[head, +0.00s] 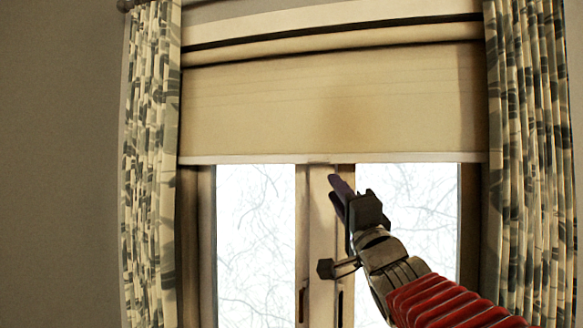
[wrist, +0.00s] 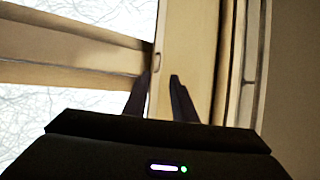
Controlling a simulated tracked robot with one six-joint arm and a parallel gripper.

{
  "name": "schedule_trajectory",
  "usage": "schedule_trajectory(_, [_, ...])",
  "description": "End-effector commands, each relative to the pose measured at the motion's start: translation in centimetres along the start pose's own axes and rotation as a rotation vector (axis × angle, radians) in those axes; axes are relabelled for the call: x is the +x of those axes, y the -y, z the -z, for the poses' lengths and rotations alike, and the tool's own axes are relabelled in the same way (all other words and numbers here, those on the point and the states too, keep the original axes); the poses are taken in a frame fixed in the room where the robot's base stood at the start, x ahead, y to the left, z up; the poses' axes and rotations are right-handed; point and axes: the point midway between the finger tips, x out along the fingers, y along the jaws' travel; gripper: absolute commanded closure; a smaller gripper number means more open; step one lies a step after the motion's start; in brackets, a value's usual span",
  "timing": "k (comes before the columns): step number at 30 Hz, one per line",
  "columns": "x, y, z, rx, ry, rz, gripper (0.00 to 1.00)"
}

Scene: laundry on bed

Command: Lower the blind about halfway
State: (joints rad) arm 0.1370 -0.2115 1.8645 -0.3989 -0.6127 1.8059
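The cream roller blind (head: 330,105) hangs partway down the window, its pale bottom rail (head: 240,159) level above the bare glass. In the wrist view, the blind seems to be the cream panel (wrist: 188,50), seen turned sideways. A small oval fitting (wrist: 157,57) shows near its edge and may be a pull. My gripper (head: 332,187) is just below the rail, right of the window's middle. In the wrist view my gripper (wrist: 160,78) has its two dark fingers apart with nothing between them. The oval fitting appears beyond the fingertips; contact is not clear.
Patterned curtains hang at the left (head: 150,160) and right (head: 525,150) of the window. The centre window post (head: 312,235) stands behind my gripper, with a dark handle (head: 326,269) nearby. Bare glass (head: 255,235) lies below the blind.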

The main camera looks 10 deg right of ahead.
Motion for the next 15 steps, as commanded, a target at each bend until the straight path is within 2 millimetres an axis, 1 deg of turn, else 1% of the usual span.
schedule_trajectory(15, [6.2,0.0,0.0,0.000,0.001,0.001,0.75])
